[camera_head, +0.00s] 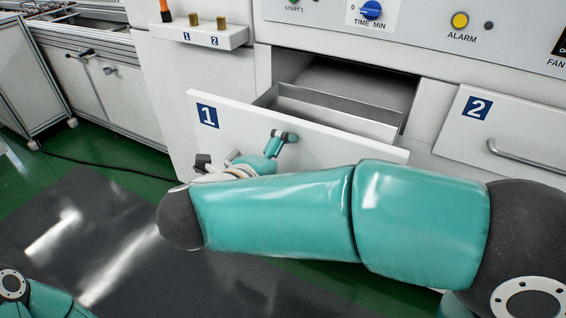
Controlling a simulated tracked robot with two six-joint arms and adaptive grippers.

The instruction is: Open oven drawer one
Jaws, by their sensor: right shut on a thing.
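Oven drawer one (345,146) is the white front with the blue "1" label. It stands pulled partly out of the oven, and the metal inside of the drawer shows behind its front. My right gripper (245,152) is at the front face of this drawer, shut on its handle. The handle is mostly hidden behind the gripper and my teal right arm, which crosses the picture from the right. A piece of my left arm shows at the bottom left corner, but my left gripper is out of the picture.
Drawer two (458,140), with a metal handle (527,161), is closed at the right. The control panel (420,25) with a blue timer knob (371,9) is above. A dark mat (90,235) lies on the green floor at left, and a wheeled white cabinet stands beyond.

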